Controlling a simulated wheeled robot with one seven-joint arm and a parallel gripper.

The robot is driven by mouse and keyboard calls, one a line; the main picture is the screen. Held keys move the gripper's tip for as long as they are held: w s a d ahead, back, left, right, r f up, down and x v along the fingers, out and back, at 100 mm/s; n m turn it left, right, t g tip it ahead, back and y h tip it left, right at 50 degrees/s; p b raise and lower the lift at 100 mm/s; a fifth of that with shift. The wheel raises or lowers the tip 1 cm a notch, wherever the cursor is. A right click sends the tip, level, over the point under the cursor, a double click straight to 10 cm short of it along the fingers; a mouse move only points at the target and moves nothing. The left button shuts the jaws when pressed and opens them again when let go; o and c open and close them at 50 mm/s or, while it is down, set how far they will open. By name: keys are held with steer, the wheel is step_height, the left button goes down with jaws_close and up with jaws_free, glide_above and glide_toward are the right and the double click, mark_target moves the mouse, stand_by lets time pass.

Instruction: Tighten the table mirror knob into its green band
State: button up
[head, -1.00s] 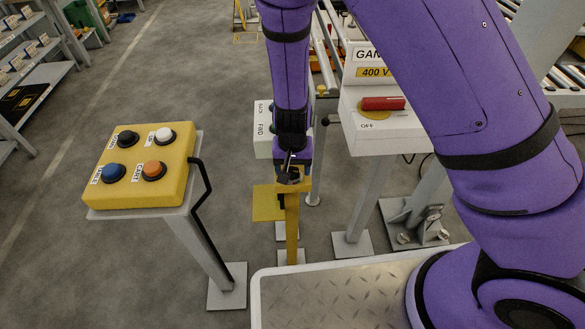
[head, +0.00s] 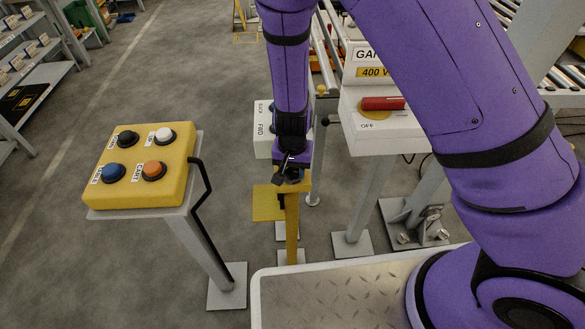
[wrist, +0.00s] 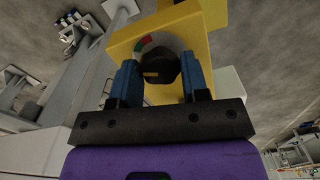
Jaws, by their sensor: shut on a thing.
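The black knob (wrist: 161,71) sits in the wrist view on a yellow plate (wrist: 118,48). A pale dial (wrist: 165,39) with a green part and a red part shows around its upper left side. My gripper (wrist: 161,64) has one blue finger on each side of the knob and is shut on it. A small yellowish mark shows on the knob's face; which band it points at I cannot tell. In the head view my gripper (head: 291,178) is at the top of a yellow post (head: 291,225), and the knob is hidden there.
A yellow button box (head: 140,190) on a grey stand is at the left. A white cabinet with a red handle (head: 383,103) is at the right, close to my arm. A white FWD box (head: 262,130) stands just behind my gripper.

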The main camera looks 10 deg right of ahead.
mark_target(292, 171)
steer(key=m, duration=0.3)
steer(key=shift+m, duration=0.4)
steer(key=o, duration=0.9)
step_height(292, 171, up, 11)
steer(key=shift+f, duration=0.1)
